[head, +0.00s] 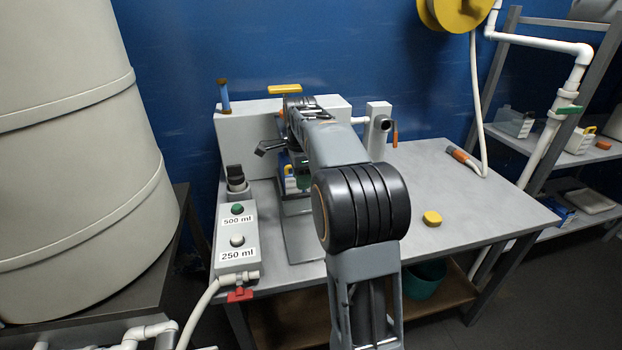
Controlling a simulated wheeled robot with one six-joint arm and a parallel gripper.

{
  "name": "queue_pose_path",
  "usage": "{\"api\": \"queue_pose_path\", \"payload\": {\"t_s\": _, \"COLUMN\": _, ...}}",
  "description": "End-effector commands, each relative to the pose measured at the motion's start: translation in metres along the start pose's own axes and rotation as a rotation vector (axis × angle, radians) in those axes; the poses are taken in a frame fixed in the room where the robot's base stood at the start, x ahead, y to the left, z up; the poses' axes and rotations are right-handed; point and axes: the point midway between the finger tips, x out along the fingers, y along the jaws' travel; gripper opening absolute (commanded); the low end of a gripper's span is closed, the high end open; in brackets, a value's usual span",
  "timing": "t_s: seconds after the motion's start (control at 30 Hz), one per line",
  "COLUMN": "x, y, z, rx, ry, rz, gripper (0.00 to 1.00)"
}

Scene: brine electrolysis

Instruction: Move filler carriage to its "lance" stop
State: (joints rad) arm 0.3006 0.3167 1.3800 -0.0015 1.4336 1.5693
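The filler stands on the grey table, a pale upright body (247,138) with a flat orange-yellow handle (284,90) above its top edge. I take that handle to be on the carriage, but its link down to the filler is hidden by my arm. No "lance" mark can be read. My arm reaches away over the table to the front of the filler. A dark piece left of my wrist seems to be part of my gripper (270,147); the rest is hidden behind my arm, so its opening and any contact cannot be told. A bottle with a yellow cap (290,179) stands below, partly hidden.
A button box (237,235) marked 500 ml and 250 ml sits at the table's left edge, with a red valve (240,295) below. A yellow cap (432,218) and a hose end (460,155) lie on the right. A big tank (75,150) stands left. The table's right side is mostly clear.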

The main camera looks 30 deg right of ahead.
Motion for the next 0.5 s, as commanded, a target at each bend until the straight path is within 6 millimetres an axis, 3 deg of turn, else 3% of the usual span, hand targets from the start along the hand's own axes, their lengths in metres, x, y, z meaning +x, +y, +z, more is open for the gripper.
{"api": "queue_pose_path", "payload": {"t_s": 0.1, "x": -0.021, "y": 0.022, "z": -0.001, "rx": 0.000, "ry": 0.000, "rz": 0.002, "gripper": 0.38}}
{"api": "queue_pose_path", "payload": {"t_s": 0.3, "x": -0.036, "y": 0.061, "z": -0.002, "rx": 0.000, "ry": 0.000, "rz": 0.003, "gripper": 0.38}}
{"api": "queue_pose_path", "payload": {"t_s": 0.5, "x": -0.047, "y": 0.087, "z": -0.003, "rx": 0.000, "ry": 0.000, "rz": 0.005, "gripper": 0.38}}
